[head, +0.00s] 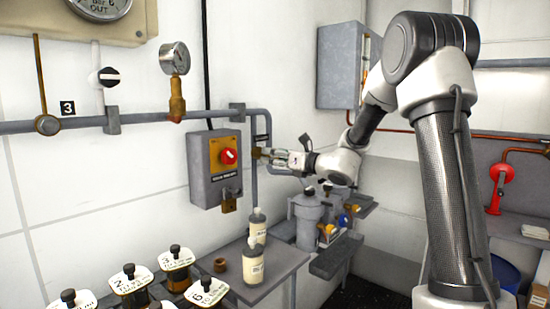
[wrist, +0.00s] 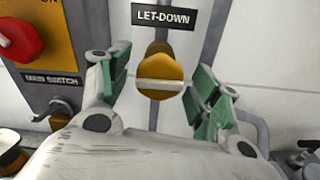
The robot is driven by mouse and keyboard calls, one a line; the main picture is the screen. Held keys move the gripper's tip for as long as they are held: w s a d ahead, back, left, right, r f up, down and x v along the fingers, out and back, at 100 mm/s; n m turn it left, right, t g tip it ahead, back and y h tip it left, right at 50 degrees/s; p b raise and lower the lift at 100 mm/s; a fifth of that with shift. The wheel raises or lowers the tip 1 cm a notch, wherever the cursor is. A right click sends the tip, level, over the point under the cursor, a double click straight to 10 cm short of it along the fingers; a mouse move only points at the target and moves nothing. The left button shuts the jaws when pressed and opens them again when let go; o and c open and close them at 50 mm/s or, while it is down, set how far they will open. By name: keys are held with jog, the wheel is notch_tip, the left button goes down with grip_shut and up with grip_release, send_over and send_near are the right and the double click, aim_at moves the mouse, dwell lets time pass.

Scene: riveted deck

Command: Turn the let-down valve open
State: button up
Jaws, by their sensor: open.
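The let-down valve (wrist: 160,76) is a brass-coloured knob with a pale bar across it, on a grey vertical pipe under a black LET-DOWN label (wrist: 164,17). In the wrist view the bar runs roughly level. My gripper (wrist: 160,82) is open, with a green-padded finger on each side of the knob. I cannot tell whether either finger touches it. In the head view my gripper (head: 282,157) reaches left towards the pipe, and the valve (head: 257,153) shows small at its tips.
A grey switch box (head: 207,183) with a red main switch (head: 229,156) is close left of the valve. A padlock (head: 229,202) hangs beneath it. A grey cabinet (head: 340,65) is on the wall to the right.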

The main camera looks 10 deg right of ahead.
jog(key=shift+a, duration=0.1)
jog(key=c, duration=1)
